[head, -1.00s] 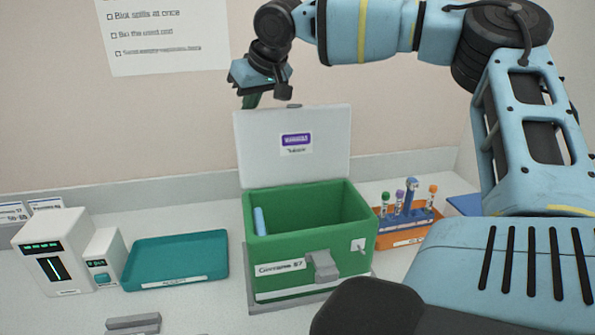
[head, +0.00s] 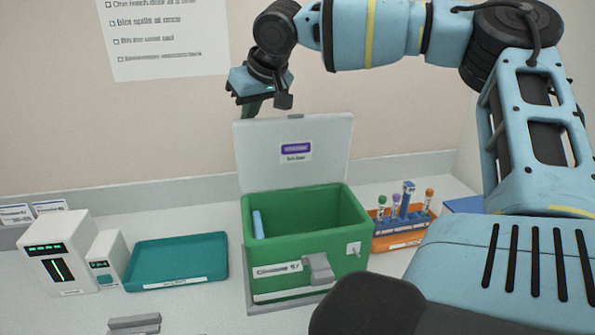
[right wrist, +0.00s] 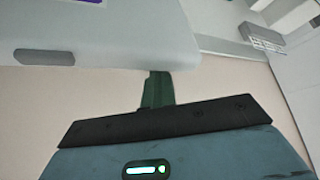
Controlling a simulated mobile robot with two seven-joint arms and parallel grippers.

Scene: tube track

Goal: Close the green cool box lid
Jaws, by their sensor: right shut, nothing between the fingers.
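The green cool box (head: 300,240) stands on the bench in the middle of the head view. Its white lid (head: 292,155) is raised and stands upright at the back edge. A blue tube-like item (head: 258,224) is inside the box at the left. A grey latch (head: 318,267) is on the front. My right gripper (head: 251,108) is shut and empty, fingers down, just above and behind the lid's top left corner. In the right wrist view, the shut fingers (right wrist: 158,90) are close to the lid's edge (right wrist: 100,50); I cannot tell whether they touch. My left gripper is not in view.
A teal tray (head: 178,262) and white devices (head: 60,255) stand left of the box. An orange rack (head: 402,232) with several capped tubes stands right of it. A grey block (head: 134,325) lies at the front left. The wall is behind the lid.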

